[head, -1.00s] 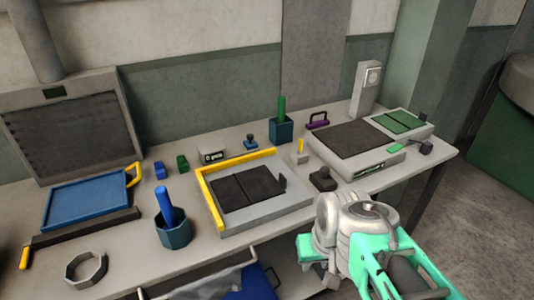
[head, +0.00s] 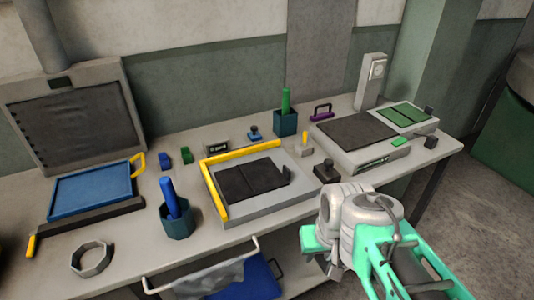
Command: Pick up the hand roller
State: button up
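No thing shows clearly enough as a hand roller for me to be sure which it is. A small purple-handled tool (head: 321,111) stands at the back of the bench, behind the flat grey machine, and its lower part is small and hard to read. A dark tool end (head: 431,142) lies at the machine's right end, beside a small green block. My arm, white and green, shows at the lower right in front of the bench. My gripper's fingers do not show.
A yellow-edged board (head: 262,200) lies mid-bench. A dark teal cup (head: 175,222) holds a blue handle, and another cup (head: 286,123) holds a green one. A grey ring (head: 91,259) and blue tray (head: 90,195) are left. A stamp-like black block (head: 326,173) stands near the front edge.

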aim_at(286, 91)
jog(key=z, duration=1.9)
jog(key=i, duration=1.1)
jog(key=u, duration=0.95)
